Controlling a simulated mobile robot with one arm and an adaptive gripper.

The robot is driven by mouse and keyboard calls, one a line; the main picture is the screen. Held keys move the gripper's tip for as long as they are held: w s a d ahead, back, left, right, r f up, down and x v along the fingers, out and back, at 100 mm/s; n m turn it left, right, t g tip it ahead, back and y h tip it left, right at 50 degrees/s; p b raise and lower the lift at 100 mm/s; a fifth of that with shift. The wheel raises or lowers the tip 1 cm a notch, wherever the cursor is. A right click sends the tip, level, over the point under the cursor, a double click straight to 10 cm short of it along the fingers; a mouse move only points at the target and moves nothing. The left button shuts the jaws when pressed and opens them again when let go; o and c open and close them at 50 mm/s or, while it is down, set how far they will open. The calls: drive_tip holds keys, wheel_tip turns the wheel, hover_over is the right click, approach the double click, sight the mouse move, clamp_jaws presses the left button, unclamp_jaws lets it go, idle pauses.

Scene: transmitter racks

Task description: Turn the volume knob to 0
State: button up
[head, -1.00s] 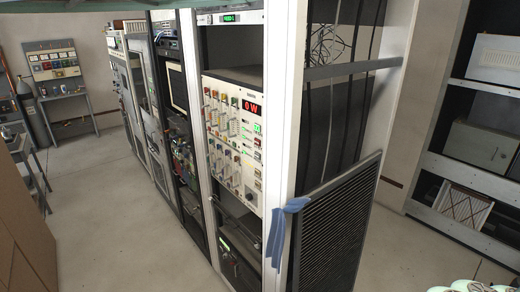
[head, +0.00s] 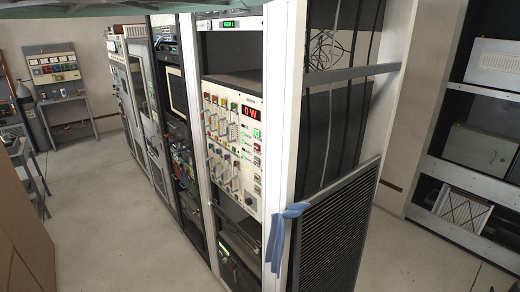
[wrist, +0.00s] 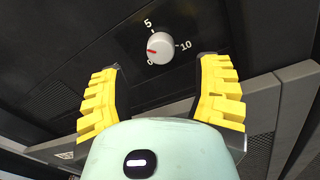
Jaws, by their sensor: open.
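The volume knob (wrist: 159,47) is a small round white knob on a dark panel (wrist: 80,40) in the wrist view. Its scale shows 5 above left, 10 at the right and 0 below left. Its red mark points left, between 0 and 5 and nearer the 0. My gripper (wrist: 160,64) is open, with its yellow ribbed fingers spread to the left and right below the knob. The fingers hold nothing and look apart from the knob. I cannot make out the knob or my gripper in the head view.
A row of equipment racks runs back through the head view, with a white panel (head: 228,155) reading 0 W in red. A black louvred panel (head: 330,235) with blue cloth or tape leans at the front rack. Shelves (head: 432,170) stand at right. The floor (head: 120,225) left of the racks is clear.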

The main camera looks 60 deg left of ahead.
drive_tip(key=shift+d, duration=0.75)
drive_tip(key=shift+w+d+p, duration=0.2)
drive_tip(key=shift+d+p, duration=1.1)
drive_tip(key=shift+p, duration=0.15)
clamp_jaws()
